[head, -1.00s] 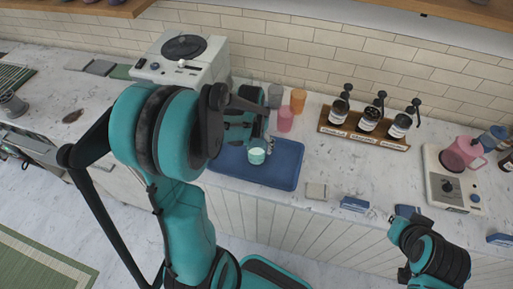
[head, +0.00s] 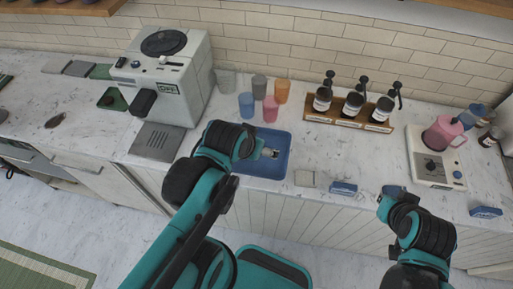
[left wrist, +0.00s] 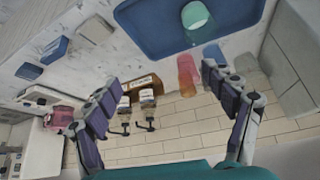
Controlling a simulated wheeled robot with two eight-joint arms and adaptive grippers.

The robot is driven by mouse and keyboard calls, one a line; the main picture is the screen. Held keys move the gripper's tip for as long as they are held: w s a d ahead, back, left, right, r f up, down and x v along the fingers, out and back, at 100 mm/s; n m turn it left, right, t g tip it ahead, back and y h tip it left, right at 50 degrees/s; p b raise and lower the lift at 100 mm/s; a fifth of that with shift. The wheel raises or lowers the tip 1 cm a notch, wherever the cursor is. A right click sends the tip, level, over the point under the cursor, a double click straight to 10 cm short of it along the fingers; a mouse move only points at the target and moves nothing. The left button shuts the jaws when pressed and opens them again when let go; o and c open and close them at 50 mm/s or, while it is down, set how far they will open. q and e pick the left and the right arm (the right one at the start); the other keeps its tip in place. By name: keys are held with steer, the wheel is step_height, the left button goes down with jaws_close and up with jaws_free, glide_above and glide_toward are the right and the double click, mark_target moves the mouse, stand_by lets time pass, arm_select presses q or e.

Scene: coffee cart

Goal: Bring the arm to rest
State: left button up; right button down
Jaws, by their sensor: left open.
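My left arm reaches up from the lower part of the head view, and its gripper (head: 240,142) is over the blue tray (head: 280,172) on the counter. In the left wrist view my left gripper (left wrist: 163,76) has its fingers spread wide with nothing between them. A mint-coloured cup (left wrist: 195,15) sits on the blue tray (left wrist: 155,30), beyond the fingertips and apart from them. In the head view the gripper largely hides that cup. My right gripper (head: 391,194) is at the right, by the counter's front edge; its fingers are too small to read.
A white coffee machine (head: 170,80) stands left of the tray. Several coloured cups, including a pink cup (head: 270,109), stand behind it. A wooden rack (head: 348,119) holds bottles. A white appliance with a pink pitcher (head: 443,133) is at right.

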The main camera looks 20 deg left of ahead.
arm_select(q)
steer(key=shift+s+d+t, duration=0.3)
steer(key=shift+s+d, duration=0.1)
steer(key=shift+s, duration=0.1)
step_height(320, 180, down, 12)
steer(key=b, duration=1.1)
steer(key=shift+r, duration=0.25)
